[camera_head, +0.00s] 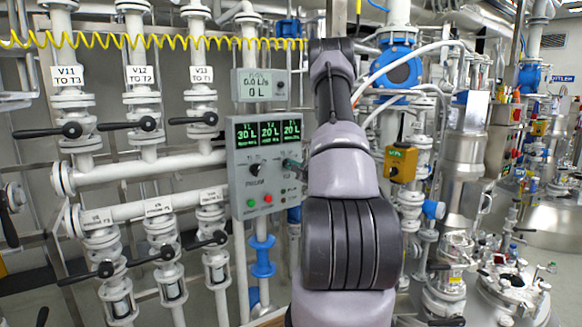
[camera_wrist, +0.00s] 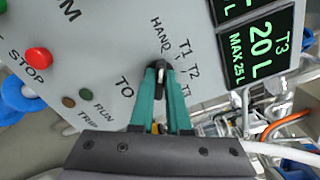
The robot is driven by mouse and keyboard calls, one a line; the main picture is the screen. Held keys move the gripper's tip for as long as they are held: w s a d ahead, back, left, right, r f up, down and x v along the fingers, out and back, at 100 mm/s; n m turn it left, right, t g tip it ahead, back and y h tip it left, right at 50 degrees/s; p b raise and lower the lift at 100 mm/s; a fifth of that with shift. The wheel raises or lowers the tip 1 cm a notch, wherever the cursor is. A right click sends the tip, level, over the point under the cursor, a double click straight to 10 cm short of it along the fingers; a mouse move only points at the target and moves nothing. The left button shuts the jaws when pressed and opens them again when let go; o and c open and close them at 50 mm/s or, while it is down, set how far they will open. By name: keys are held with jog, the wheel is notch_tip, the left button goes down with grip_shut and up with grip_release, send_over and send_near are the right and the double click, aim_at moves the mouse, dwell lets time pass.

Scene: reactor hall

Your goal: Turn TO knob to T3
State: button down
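The grey control panel (camera_head: 240,190) stands left of my arm in the head view and fills much of the wrist view. The black TO knob (camera_wrist: 162,66) shows in the wrist view between my teal fingertips. My gripper (camera_wrist: 160,76) is shut on it, one finger on each side. The knob's white mark lies roughly up-down in the picture; which label it points to is not clear. HAND, T1, T2 and T3 labels curve around the knob, the T3 label (camera_wrist: 187,91) partly behind a finger. In the head view my gripper (camera_head: 293,164) hides the TO knob.
The FROM knob (camera_head: 255,169) sits left of my gripper. Red and green buttons (camera_head: 258,200) are below it. Displays (camera_head: 268,132) read 30 L, 20 L, 20 L. Black-handled valves (camera_head: 148,124) stand to the left, and a yellow box (camera_head: 400,164) hangs to the right.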

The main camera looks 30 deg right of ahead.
jog(key=shift+m, duration=0.3)
jog(key=shift+d+f+m, duration=0.1)
jog(key=shift+d+m, duration=0.1)
jog(key=shift+m, duration=5.65)
jog(key=shift+d+m, duration=0.2)
jog(key=shift+m, duration=5.65)
jog(key=c, duration=0.9)
grip_release()
